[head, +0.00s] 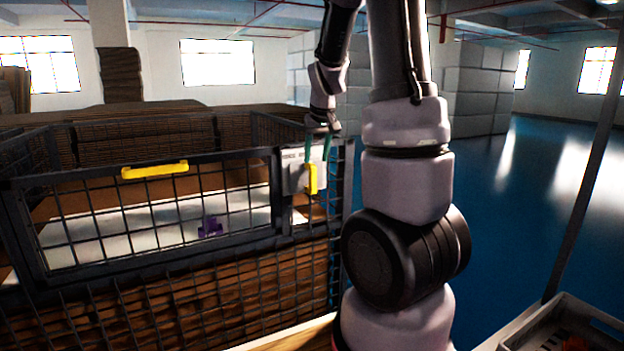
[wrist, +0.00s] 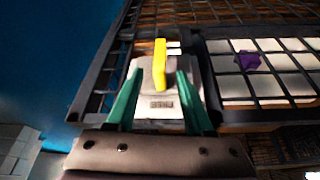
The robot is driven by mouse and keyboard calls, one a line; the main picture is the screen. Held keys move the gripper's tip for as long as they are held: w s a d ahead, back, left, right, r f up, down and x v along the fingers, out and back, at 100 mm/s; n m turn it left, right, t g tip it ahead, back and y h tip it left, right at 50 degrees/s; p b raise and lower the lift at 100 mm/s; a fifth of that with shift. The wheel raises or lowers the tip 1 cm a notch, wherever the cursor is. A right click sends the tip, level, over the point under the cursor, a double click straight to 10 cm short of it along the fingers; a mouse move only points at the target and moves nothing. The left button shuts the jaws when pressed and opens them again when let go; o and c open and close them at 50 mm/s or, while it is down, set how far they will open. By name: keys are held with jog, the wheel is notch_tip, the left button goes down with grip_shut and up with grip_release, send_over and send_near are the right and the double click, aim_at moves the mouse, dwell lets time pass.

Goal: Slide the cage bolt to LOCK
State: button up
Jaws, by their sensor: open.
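The cage (head: 170,290) is dark wire mesh with a framed front door (head: 105,227). The bolt's yellow handle (head: 311,179) stands upright on a pale plate (head: 292,172) at the right end of the door. The plate has small lettering that I cannot read. My gripper (head: 318,150), with green fingers, is open at the plate, just above the handle. In the wrist view the yellow handle (wrist: 160,64) lies between and beyond the two fingertips (wrist: 159,78), with a gap on each side. I cannot tell whether a finger touches the plate (wrist: 165,103).
A yellow bar handle (head: 155,170) is on the door's top rail. A purple object (head: 210,227) lies inside the cage on a white surface. A grey bin (head: 572,325) stands at the lower right. The blue floor (head: 520,200) to the right is open.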

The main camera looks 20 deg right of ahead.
aim_at(314, 174)
jog(key=x, duration=0.9)
jog(key=shift+f, duration=0.35)
grip_shut()
dwell(0.9)
